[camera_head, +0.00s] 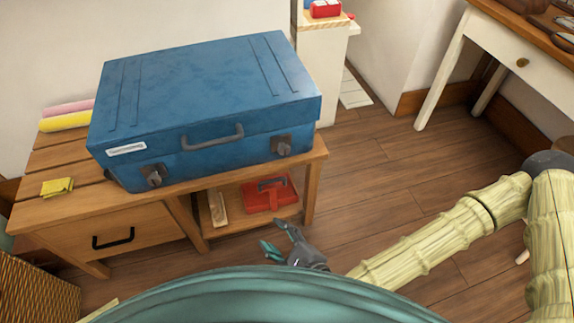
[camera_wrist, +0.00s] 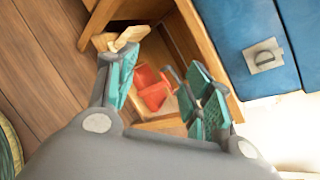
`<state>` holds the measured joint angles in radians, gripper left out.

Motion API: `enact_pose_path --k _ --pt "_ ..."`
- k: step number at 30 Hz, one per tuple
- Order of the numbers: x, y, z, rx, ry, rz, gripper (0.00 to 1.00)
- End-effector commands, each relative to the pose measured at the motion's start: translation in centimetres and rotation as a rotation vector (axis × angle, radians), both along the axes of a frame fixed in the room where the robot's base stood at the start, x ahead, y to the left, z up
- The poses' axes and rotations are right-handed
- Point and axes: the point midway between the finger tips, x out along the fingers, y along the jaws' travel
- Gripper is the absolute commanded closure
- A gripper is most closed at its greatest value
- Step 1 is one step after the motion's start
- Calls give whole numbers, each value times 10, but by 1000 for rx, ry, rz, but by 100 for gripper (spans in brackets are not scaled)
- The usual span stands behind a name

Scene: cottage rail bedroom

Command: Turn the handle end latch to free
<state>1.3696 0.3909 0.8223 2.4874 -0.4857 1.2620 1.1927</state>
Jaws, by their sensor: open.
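A blue suitcase (camera_head: 205,95) lies flat and shut on a wooden bench, with a grey carrying handle (camera_head: 212,138) on its front. One dark grey latch (camera_head: 153,176) is on the front left and another latch (camera_head: 282,146) on the front right. I cannot tell which one the task names. My gripper (camera_head: 276,239) is open and empty, in front of and below the suitcase, apart from both latches. In the wrist view, the suitcase (camera_wrist: 235,20) is at the upper right with one grey latch (camera_wrist: 263,57), right of my open fingers (camera_wrist: 163,82).
The wooden bench (camera_head: 40,205) has a drawer with a black pull. Its open shelf holds a red case (camera_head: 268,194) and a wooden block (camera_head: 218,208). Open floor (camera_head: 380,170) lies right of the bench.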

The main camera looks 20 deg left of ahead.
Motion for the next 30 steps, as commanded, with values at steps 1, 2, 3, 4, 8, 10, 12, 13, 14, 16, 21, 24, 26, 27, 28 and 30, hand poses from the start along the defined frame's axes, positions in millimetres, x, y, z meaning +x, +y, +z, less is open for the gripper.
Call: enact_pose_path --k 1,2,3,4,8,10,12,13,14,16,21,24,26,27,28,30 --pt "17 2 8 113 28 -92 49" --pt "27 2 17 180 46 -141 49" --pt "40 1 30 265 64 -203 49" --pt "49 -1 39 325 76 -242 49" --pt "78 -14 69 533 115 -374 49" --pt "88 -20 79 606 128 -415 49" --pt "94 -24 87 652 134 -438 49" --pt "96 -25 88 664 136 -445 49" --pt "97 -26 89 672 136 -450 49" --pt "100 -25 90 681 138 -454 49" --pt "109 -18 87 680 137 -452 49" --pt "117 -13 87 680 135 -451 49" --pt "122 -9 88 678 136 -451 49" --pt "129 -5 90 678 136 -452 49" --pt "133 -2 90 679 135 -452 49" --pt "142 5 90 679 136 -451 49"
